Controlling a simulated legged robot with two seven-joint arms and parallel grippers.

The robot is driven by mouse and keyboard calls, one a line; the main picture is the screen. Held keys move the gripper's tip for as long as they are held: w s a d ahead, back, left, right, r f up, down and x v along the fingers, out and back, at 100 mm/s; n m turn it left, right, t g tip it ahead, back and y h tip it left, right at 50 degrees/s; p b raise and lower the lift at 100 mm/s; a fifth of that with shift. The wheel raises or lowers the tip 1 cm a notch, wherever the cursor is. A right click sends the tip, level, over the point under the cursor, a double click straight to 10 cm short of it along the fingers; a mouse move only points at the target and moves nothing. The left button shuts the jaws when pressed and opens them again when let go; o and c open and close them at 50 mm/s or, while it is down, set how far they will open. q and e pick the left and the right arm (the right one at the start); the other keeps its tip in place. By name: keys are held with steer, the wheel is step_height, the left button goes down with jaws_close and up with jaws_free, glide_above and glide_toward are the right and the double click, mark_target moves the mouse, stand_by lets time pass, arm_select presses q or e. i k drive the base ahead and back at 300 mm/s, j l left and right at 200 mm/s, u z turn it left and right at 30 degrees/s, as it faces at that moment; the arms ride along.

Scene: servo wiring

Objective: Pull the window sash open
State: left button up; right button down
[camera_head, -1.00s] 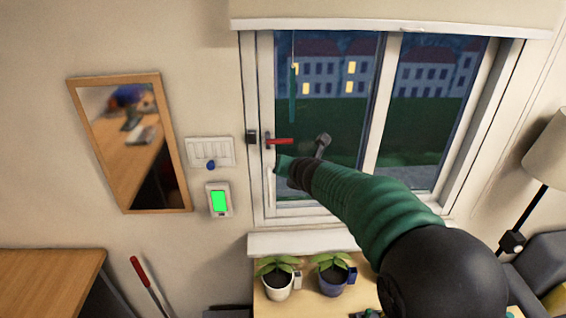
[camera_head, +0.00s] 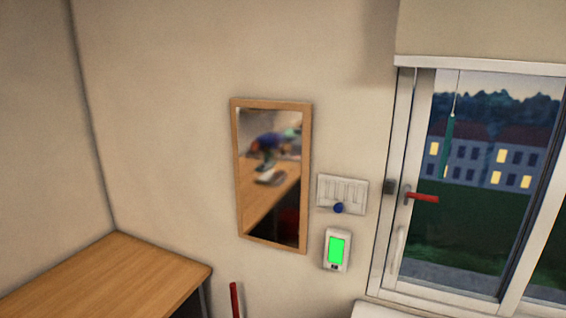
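The window sash (camera_head: 407,226) has a white frame and stands at the right of the head view. A red handle (camera_head: 422,198) sticks out to the right from the sash's left stile, roughly horizontal. A white vertical pull grip (camera_head: 398,249) is on the same stile below it. A small dark block (camera_head: 390,187) sits on the frame left of the red handle. I cannot tell whether the sash is slightly ajar. Neither of my grippers shows in the view. The window's right part is cut off by the picture edge.
A wood-framed mirror (camera_head: 236,175) hangs left of the window. A white switch panel (camera_head: 343,194) with a blue knob and a device with a green screen (camera_head: 337,250) are between them. A wooden table (camera_head: 110,275) stands at lower left. A red-handled tool (camera_head: 234,299) is beside it.

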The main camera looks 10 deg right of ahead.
mark_target(553, 191)
steer(key=z, duration=1.35)
